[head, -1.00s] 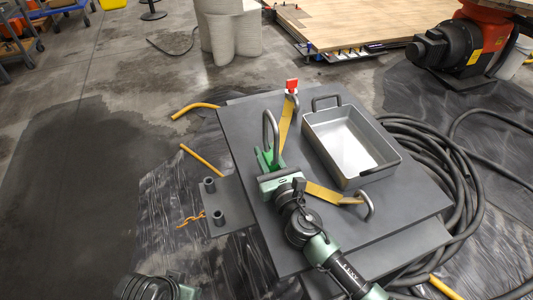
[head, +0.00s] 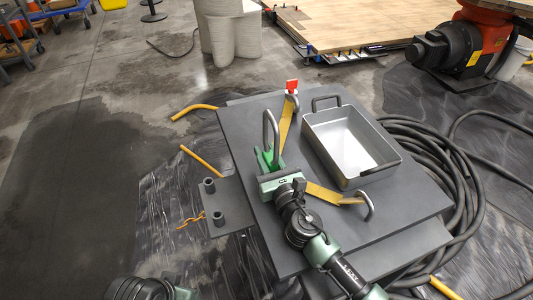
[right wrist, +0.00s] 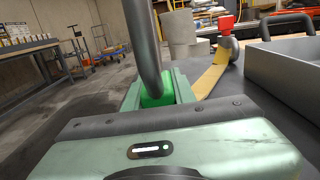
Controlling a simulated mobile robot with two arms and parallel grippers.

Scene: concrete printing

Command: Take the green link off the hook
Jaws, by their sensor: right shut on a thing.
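My right gripper (head: 267,162) is shut on the green link, low at a tall grey hook (head: 271,128) on the dark tabletop (head: 245,125). In the right wrist view the bright green link (right wrist: 157,99) sits between the pale green fingers, at the lower part of the hook (right wrist: 143,45). The hook's rod passes in front of the link and hides part of it. Whether the link still encircles the hook cannot be told. My left gripper is not in view; only part of my left arm shows at the bottom.
A metal tray (head: 390,158) stands right of the hook. A second hook with a red piece (head: 292,86) and yellow strap (head: 284,125) is behind. A third hook (head: 369,205) with a yellow strap (head: 322,192) is at front right. An orange chain (head: 190,221) lies left.

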